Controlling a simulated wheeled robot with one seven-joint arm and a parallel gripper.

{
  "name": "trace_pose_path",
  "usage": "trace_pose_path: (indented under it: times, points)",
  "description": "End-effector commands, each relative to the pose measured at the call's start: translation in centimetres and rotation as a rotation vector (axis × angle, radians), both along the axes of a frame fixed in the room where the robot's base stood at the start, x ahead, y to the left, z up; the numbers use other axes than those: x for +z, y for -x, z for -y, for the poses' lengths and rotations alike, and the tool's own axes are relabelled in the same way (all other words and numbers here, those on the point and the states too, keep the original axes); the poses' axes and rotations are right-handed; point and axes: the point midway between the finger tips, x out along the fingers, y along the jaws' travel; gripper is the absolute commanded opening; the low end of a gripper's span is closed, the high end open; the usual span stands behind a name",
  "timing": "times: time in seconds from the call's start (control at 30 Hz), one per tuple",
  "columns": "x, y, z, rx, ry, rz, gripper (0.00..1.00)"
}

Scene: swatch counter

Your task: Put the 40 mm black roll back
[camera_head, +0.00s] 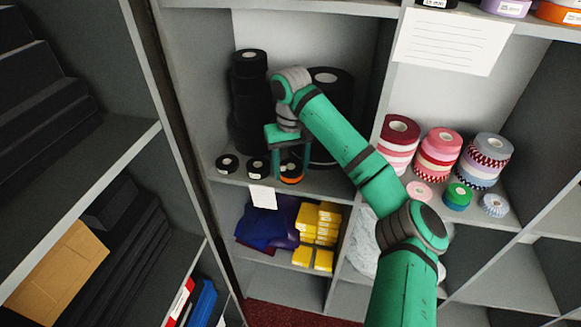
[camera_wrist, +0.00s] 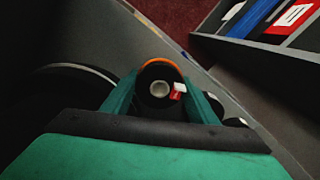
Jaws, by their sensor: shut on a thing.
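My gripper (camera_head: 289,165) is over the front of the middle shelf compartment, fingers pointing down. In the wrist view its fingers (camera_wrist: 160,98) are shut on a small black roll (camera_wrist: 149,101) with a pale core and a red-and-white label. The black roll also shows between the fingers in the head view (camera_head: 290,167). An orange roll (camera_head: 291,180) shows directly under it, and its orange edge (camera_wrist: 163,64) shows past the black roll in the wrist view. I cannot tell whether the two touch. Two small black rolls (camera_head: 227,163) (camera_head: 257,168) lie to the left on the shelf front.
A tall stack of black rolls (camera_head: 249,65) and a large black roll (camera_head: 335,80) stand behind my gripper. A white tag (camera_head: 263,196) hangs at the shelf edge. Yellow packs (camera_head: 318,222) lie below. Pink and red rolls (camera_head: 398,145) stand in the compartment to the right.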

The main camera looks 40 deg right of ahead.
Motion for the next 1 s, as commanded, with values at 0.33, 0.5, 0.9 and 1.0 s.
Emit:
trace_pose_path:
  times: [0.33, 0.5, 0.9, 1.0]
  points:
    - [-0.1, -0.1, -0.1, 0.003, 0.0, 0.001, 0.61]
    - [-0.1, -0.1, -0.2, 0.004, 0.0, 0.001, 0.61]
    - [2.9, -0.1, 0.0, 0.003, 0.005, 0.001, 0.61]
    - [4.5, -0.1, 0.0, 0.002, 0.005, 0.001, 0.61]
